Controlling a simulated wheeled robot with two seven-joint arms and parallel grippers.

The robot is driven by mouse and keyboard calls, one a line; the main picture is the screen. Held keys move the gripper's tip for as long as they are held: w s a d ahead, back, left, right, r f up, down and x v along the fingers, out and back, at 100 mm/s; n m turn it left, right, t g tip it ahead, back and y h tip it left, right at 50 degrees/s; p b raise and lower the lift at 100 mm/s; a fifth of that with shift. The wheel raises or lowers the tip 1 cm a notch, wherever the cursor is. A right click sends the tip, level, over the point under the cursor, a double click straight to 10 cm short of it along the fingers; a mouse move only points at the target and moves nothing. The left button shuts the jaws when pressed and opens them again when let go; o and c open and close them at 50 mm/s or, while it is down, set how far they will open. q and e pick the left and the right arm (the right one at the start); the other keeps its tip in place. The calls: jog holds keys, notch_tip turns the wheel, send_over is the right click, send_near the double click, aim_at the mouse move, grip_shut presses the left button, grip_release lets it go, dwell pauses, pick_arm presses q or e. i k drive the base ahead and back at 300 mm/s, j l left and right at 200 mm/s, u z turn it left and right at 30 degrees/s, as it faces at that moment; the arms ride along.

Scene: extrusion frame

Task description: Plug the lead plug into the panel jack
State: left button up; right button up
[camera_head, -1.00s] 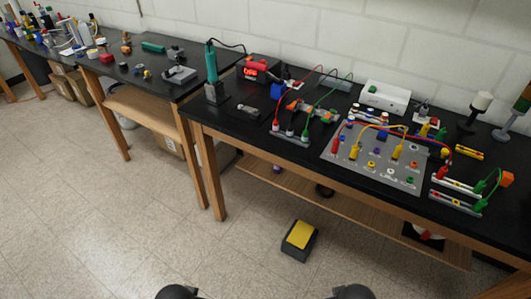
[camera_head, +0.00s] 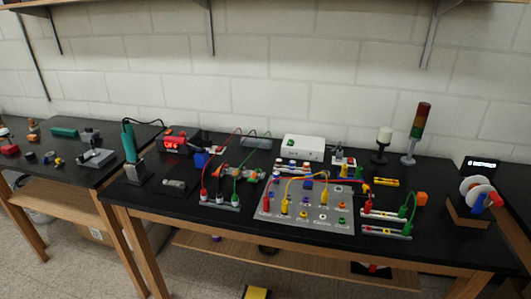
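A grey jack panel (camera_head: 304,222) lies on the black bench top, with several coloured jacks in it. Red and yellow plugs stand at its left part, and yellow and red leads arch over it. A red plug (camera_head: 367,204) and a green plug (camera_head: 403,210) stand on a light holder (camera_head: 386,230) right of the panel. Another holder (camera_head: 220,203) left of the panel carries red and green leads. I cannot tell which plug is the task's lead plug. Neither of my grippers is in view.
A green soldering iron (camera_head: 130,146) stands at the left, near a red-lit unit (camera_head: 172,144). A white box (camera_head: 303,148), a signal tower (camera_head: 418,128) and a spool stand (camera_head: 468,212) also stand on the bench. The front left bench top is fairly clear.

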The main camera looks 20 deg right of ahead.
aim_at(367, 207)
jog(key=z, duration=1.35)
